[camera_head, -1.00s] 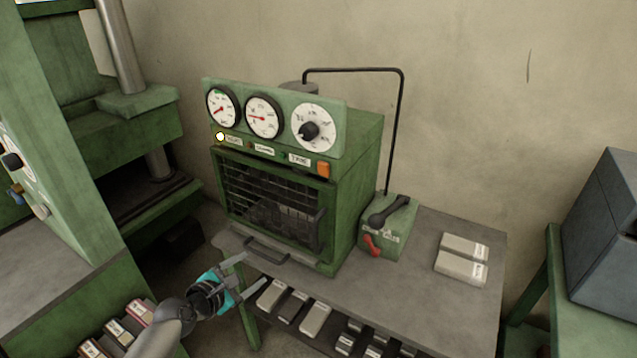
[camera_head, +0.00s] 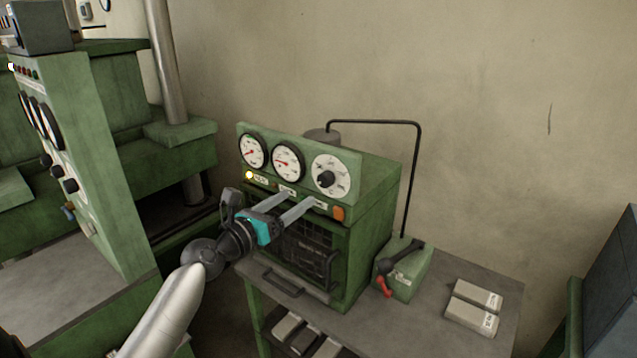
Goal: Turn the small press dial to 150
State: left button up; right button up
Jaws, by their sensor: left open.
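The small green press (camera_head: 375,218) stands on the grey bench. Its dial (camera_head: 331,177) is a white round plate with a black knob in the middle, at the right of the front panel. The numbers on the dial are too small to read. My left gripper (camera_head: 300,203) is open and empty in front of the press, below and to the left of the dial. Its two fingers point toward the panel and cover part of the label strip. They appear apart from the knob. My right gripper is not in view.
Two gauges (camera_head: 288,162) sit left of the dial, and an orange switch (camera_head: 339,214) below it. A large green machine (camera_head: 95,170) stands at the left.

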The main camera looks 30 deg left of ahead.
aim_at(322, 181)
pick_arm(q)
jog(key=w, duration=0.9)
jog(key=shift+w+d+b, duration=0.2)
jog(key=shift+d+b, duration=0.2)
grip_shut()
